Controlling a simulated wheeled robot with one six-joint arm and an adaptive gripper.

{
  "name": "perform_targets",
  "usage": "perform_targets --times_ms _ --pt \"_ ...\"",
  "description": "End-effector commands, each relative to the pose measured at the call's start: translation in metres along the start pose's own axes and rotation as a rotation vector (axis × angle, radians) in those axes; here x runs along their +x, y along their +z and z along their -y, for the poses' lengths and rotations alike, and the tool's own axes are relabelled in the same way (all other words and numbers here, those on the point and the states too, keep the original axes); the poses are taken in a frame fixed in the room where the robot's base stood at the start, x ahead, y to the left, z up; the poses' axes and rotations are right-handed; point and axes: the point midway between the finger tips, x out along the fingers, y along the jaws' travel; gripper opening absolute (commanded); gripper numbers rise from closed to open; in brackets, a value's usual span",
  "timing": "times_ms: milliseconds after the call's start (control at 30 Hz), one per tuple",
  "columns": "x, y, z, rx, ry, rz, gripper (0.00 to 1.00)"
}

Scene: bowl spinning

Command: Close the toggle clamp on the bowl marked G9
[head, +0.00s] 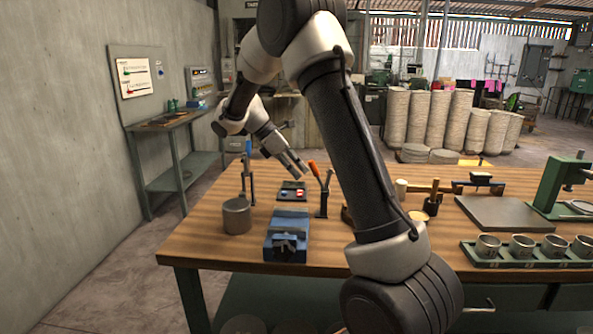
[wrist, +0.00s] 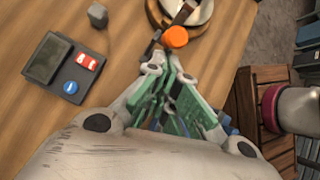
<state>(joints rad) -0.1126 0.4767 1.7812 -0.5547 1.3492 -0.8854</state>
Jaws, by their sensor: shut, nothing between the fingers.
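The toggle clamp's orange handle (head: 313,168) sticks up tilted to the left from a dark upright on the table. It also shows as an orange grip (wrist: 175,37) in the wrist view. My gripper (head: 304,171) is shut and empty, just left of the handle tip; its fingers (wrist: 171,72) lie just below the orange grip in the wrist view. I cannot tell whether they touch. A pale bowl (wrist: 202,10) with a brown ring sits beside the handle, cut off by the wrist view's top edge. In the head view my arm covers most of that spot. No G9 mark is readable.
A control box (head: 292,191) with red and blue buttons, a blue vise (head: 287,238) and a grey cylinder (head: 237,217) stand left of the clamp. At right are a grey plate (head: 505,213), several cups in a green rack (head: 470,258) and a green press (head: 553,185).

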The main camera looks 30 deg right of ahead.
Motion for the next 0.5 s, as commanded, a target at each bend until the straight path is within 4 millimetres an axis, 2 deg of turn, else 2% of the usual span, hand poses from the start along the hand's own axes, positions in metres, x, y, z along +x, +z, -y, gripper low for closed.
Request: perform_targets --times_ms 500 --pt "-0.0011 0.0102 0.0025 0.007 0.02 -0.079 0.0"
